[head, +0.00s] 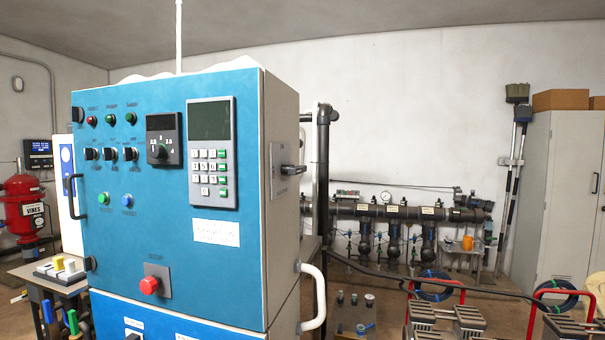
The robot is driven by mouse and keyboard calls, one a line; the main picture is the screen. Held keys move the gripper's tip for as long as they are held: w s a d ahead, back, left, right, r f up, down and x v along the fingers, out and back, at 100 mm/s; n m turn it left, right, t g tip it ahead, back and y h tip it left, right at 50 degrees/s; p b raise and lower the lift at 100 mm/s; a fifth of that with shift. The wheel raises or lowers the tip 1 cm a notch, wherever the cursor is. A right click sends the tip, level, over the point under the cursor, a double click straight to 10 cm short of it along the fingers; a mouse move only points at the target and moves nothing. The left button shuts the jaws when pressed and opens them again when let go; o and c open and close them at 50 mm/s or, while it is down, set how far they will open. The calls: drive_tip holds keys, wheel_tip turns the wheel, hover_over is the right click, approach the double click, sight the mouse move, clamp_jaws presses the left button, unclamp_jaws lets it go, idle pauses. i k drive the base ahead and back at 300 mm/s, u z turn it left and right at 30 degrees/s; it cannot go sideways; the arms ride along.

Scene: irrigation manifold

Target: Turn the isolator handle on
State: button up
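A large blue control cabinet (150,240) fills the left and centre of the head view. On its pale right side is a grey plate (279,160) with a dark handle (293,169) that sticks out to the right, roughly level. This looks like the isolator handle; its on and off marks are too small to read. A dark rotary knob on a black plate (161,140) is on the blue front. My gripper is not in view.
A red emergency button (149,285) is low on the cabinet front. A white curved grab bar (317,295) juts from the cabinet's right side below the handle. Dark pipe manifold (395,212) runs along the back wall. Red-framed equipment (427,284) stands at lower right.

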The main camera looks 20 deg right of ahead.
sight(285, 169)
drive_tip(key=u, duration=1.15)
drive_tip(key=i, duration=0.6)
drive_tip(key=z, duration=0.85)
